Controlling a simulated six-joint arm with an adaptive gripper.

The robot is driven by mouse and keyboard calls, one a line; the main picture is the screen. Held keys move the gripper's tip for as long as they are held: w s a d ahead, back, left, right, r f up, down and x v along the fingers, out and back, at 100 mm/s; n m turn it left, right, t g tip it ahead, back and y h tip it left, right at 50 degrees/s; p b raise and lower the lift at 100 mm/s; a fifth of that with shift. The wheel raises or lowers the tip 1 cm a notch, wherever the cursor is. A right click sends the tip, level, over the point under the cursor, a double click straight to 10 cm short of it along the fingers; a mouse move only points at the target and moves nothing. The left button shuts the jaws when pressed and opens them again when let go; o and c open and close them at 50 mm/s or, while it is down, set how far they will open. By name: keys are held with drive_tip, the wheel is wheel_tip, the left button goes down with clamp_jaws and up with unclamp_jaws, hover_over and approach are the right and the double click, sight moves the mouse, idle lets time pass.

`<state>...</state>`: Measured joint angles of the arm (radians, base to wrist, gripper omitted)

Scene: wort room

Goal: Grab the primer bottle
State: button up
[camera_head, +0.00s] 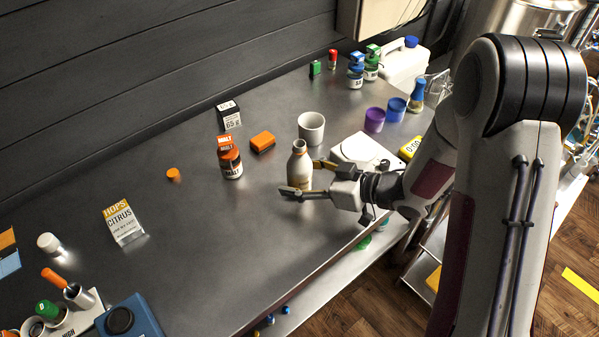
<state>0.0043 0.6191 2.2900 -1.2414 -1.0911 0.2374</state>
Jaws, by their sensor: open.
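My gripper (301,178) is open and comes in from the right, low over the table. One finger shows at the bottle's right side and the other crosses in front of its base. The bottle appears to be between the fingers. I cannot tell whether either finger touches it. The near finger hides part of its base.
A white cup (311,128) stands just behind the bottle, and a white scale (365,151) lies to its right. A dark jar with an orange label (230,161) and an orange block (262,142) are to the left.

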sight(300, 146)
drive_tip(key=c, duration=1.4)
drive_tip(key=shift+o, duration=0.2)
drive_tip(key=shift+r, duration=0.3)
drive_tip(key=shift+r, duration=4.65)
drive_tip(key=shift+r, duration=0.1)
